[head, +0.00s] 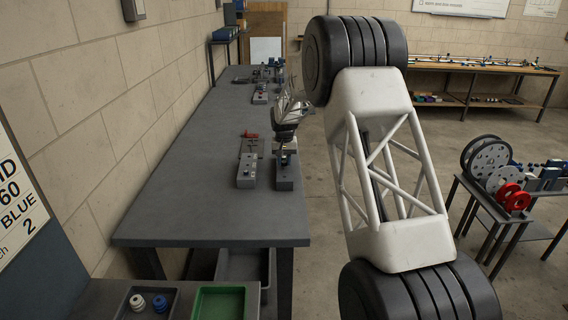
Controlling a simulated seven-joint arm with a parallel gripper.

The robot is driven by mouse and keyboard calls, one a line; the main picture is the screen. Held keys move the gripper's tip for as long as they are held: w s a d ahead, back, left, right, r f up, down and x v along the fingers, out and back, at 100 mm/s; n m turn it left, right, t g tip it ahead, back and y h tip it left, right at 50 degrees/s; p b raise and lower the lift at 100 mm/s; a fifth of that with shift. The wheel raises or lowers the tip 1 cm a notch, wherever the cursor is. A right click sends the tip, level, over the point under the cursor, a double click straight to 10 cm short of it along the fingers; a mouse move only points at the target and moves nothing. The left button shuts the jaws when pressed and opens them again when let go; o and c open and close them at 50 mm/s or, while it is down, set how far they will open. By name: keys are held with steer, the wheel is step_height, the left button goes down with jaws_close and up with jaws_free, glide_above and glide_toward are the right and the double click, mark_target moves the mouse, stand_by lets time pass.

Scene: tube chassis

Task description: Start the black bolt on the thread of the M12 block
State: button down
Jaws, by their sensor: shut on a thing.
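My gripper (285,147) points down over the right-hand grey block (286,183) on the long dark table. It is shut on a small dark thing at its tips, which looks like the black bolt; at this size its outline is not clear. The tips are close above the block or at its top, and I cannot tell whether the bolt touches a thread. A second grey block (247,178) stands just to the left, with small light and blue parts on top. The markings are too small to read, so I cannot tell by label which is the M12 block.
A red-handled tool (250,135) lies on a flat plate (250,147) behind the blocks. More fixtures (261,97) stand farther back. The front of the dark table (215,220) is clear. A black tray (148,305) and a green tray (220,303) are at the near edge.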

steer(key=shift+r, duration=1.95)
steer(key=w+a+r, duration=0.1)
steer(key=w+a, duration=0.3)
steer(key=a, duration=0.3)
steer(key=w+a+r, duration=0.2)
steer(key=w+a, duration=0.3)
steer(key=a, duration=0.3)
steer(key=shift+w, duration=0.25)
steer(key=shift+f, duration=0.2)
steer(key=shift+f, duration=1.4)
steer(key=shift+f, duration=2.2)
